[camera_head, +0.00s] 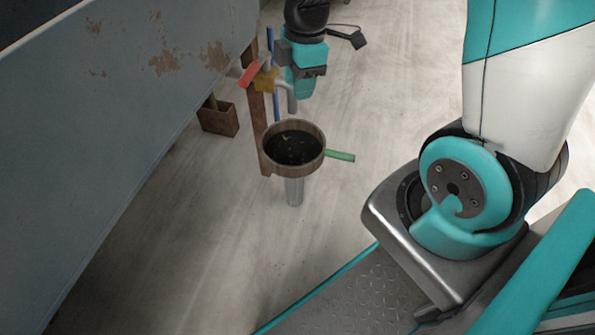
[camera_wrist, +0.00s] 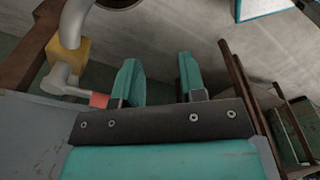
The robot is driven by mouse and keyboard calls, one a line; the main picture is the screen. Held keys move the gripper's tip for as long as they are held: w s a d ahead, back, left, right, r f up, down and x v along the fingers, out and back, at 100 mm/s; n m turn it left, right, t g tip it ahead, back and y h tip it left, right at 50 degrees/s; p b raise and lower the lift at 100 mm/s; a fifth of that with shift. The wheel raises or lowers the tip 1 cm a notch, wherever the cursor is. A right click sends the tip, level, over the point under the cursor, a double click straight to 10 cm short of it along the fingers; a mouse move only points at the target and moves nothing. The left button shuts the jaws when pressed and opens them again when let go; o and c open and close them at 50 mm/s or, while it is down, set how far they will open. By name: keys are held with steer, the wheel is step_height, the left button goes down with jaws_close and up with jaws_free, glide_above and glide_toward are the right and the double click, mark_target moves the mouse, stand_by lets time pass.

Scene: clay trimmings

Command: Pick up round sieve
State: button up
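The round sieve (camera_head: 321,135) has a brown wooden rim and a dark inside with some small bits in it. It appears to sit on top of a narrow metal cylinder (camera_head: 294,191). A green handle (camera_head: 340,156) sticks out from its right side. My gripper (camera_head: 304,88) is behind and above the sieve in the head view, apart from it and close to a tap. In the wrist view my gripper's two teal fingers (camera_wrist: 160,78) stand apart with nothing between them.
A worn grey wall or panel (camera_head: 130,110) fills the left. The floor right of the sieve is clear.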

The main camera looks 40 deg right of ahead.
mark_target(313, 160)
steer(key=d+f+n+b, duration=0.1)
steer(key=f+b, duration=0.3)
steer(key=f, duration=0.4)
steer(key=w+d+f+n+b, duration=0.1)
steer(key=d+f+b, duration=0.1)
steer(key=f+b, duration=0.3)
steer(key=d+f+h+b, duration=0.1)
steer(key=f+b, duration=0.3)
steer(key=f, duration=0.8)
steer(key=shift+w+d+f+n, duration=0.15)
steer(key=shift+d+n, duration=0.05)
steer(key=shift+d, duration=0.25)
steer(key=shift+w+d+f+n, duration=0.1)
steer(key=shift+w+d+n, duration=0.1)
steer(key=shift+d, duration=0.2)
steer(key=f+b, duration=0.1)
steer(key=f, duration=0.1)
steer(key=f+b, duration=0.3)
steer(key=b, duration=0.1)
steer(key=shift+s+f, duration=0.35)
steer(key=shift+f, duration=0.05)
steer(key=shift+r, duration=0.1)
jaws_close()
